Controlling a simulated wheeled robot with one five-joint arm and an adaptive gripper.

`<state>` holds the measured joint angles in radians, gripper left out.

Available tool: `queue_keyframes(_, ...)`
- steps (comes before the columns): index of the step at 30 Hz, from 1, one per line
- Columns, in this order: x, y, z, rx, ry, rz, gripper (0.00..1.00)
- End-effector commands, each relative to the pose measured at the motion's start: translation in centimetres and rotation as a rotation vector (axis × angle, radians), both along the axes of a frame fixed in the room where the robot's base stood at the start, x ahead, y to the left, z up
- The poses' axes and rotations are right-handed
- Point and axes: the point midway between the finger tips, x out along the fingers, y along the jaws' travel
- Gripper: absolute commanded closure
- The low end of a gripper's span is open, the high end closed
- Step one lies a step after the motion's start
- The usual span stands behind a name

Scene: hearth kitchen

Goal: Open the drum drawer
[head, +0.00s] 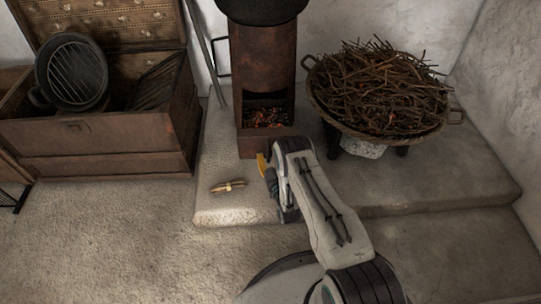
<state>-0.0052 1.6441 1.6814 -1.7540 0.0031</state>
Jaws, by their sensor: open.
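My gripper (264,167) is open, just in front of the stove's base, with a yellow finger showing. The rest of it is hidden behind my wrist, and I cannot tell whether it touches the panel.
A bundle of sticks (229,186) lies on the ledge left of my gripper. A wide pan of twigs (381,92) stands on the right. An open wooden chest (84,145) with a grill pan (76,72) is on the left. The ledge edge (400,211) runs beneath my arm.

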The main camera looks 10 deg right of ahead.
Motion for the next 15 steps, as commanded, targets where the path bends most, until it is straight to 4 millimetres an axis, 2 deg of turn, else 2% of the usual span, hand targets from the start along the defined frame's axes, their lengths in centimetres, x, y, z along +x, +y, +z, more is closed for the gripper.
queue_keyframes(5,0.1,0.0,1.2,0.000,-0.002,0.000,0.55)
queue_keyframes(15,0.1,0.0,6.1,0.000,-0.001,-0.001,0.55)
